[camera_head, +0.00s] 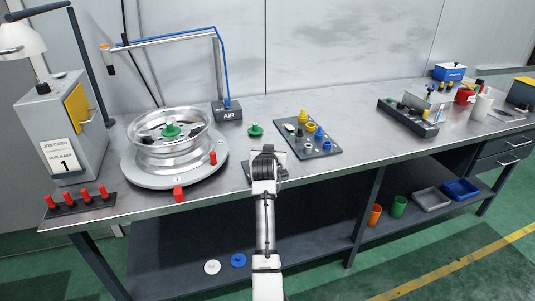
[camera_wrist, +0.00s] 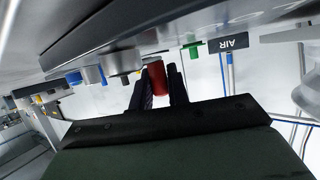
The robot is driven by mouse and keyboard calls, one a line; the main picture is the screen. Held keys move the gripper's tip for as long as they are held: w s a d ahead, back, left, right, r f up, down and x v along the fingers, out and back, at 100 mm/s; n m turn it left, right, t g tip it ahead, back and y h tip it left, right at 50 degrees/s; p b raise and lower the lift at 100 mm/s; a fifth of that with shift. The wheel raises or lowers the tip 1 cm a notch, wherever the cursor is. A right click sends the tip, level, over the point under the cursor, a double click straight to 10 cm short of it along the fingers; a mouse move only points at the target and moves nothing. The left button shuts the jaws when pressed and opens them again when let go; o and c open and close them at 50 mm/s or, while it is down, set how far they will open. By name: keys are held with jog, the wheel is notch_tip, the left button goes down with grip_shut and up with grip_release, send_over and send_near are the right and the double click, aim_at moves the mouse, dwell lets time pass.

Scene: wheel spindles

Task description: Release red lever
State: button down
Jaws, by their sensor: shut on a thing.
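In the wrist view a red lever (camera_wrist: 157,78), seen as an upright red cylinder, stands between the two black fingers of my gripper (camera_wrist: 159,84). The fingers are shut on its sides. In the head view my gripper (camera_head: 265,154) is over the front edge of the bench, at a dark plate (camera_head: 281,171) that it partly covers. The red lever is hidden behind my gripper there, and its lower joint cannot be made out.
A silver wheel (camera_head: 148,150) lies on a round turntable (camera_head: 212,175) to the left, with red pegs near it. A green knob (camera_head: 255,129) stands just behind my gripper. A dark plate with coloured knobs (camera_head: 327,150) lies close on the right.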

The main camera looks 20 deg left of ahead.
jog(key=shift+d, duration=0.1)
dwell(0.4)
jog(key=c, duration=1.4)
grip_release()
jog(key=shift+o, duration=0.2)
jog(key=shift+s, duration=0.1)
jog(key=b+v, duration=0.3)
jog(key=v, duration=1)
jog(key=shift+s+r, duration=0.2)
jog(key=shift+r, duration=0.05)
